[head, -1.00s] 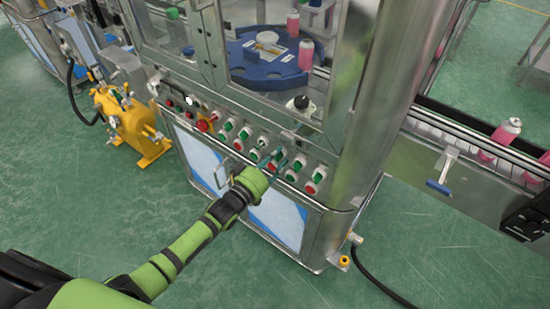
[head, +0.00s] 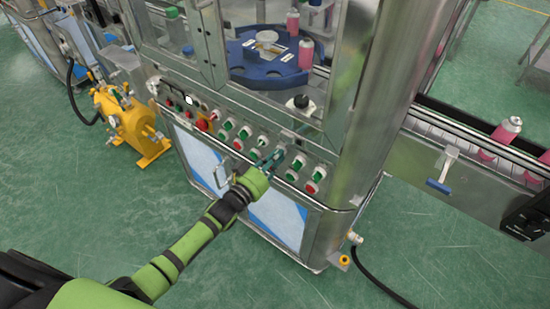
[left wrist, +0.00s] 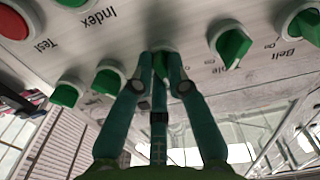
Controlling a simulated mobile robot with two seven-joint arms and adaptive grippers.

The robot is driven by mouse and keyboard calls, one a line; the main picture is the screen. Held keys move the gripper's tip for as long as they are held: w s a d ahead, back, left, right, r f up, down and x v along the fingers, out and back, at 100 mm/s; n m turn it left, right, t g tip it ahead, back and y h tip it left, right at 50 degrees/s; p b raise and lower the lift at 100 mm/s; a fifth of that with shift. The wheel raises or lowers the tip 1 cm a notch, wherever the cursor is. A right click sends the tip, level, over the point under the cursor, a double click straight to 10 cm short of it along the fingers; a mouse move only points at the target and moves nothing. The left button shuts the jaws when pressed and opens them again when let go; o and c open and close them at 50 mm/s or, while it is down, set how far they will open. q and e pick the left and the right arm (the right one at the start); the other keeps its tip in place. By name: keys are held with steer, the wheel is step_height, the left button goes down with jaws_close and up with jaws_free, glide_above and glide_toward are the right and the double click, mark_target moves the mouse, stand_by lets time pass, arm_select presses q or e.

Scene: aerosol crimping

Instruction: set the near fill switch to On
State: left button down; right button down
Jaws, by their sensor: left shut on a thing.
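My left gripper (head: 274,157) is at the sloped switch panel (head: 236,135) of the machine. In the left wrist view, its teal fingers (left wrist: 161,52) are closed around a green switch knob (left wrist: 162,66) in a pale round collar. The fingers hide most of this knob and its label, so I cannot read its name or its set position. More green knobs stand on either side, one to the right (left wrist: 231,46) and one to the left (left wrist: 107,81). My right gripper is not in view.
A red knob (left wrist: 12,22) is at the wrist view's upper left, near the "Test" and "Index" labels. A blue turntable (head: 262,66) with pink bottles is inside the cabinet. A yellow pump (head: 128,122) stands at left; green floor (head: 95,215) is clear in front.

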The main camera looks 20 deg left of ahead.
arm_select(q)
steer(key=shift+f+m+b, duration=0.15)
steer(key=shift+m+b, duration=0.3)
steer(key=shift+m, duration=3.25)
steer(key=c, duration=1.2)
jaws_free()
steer(key=v, duration=1.2)
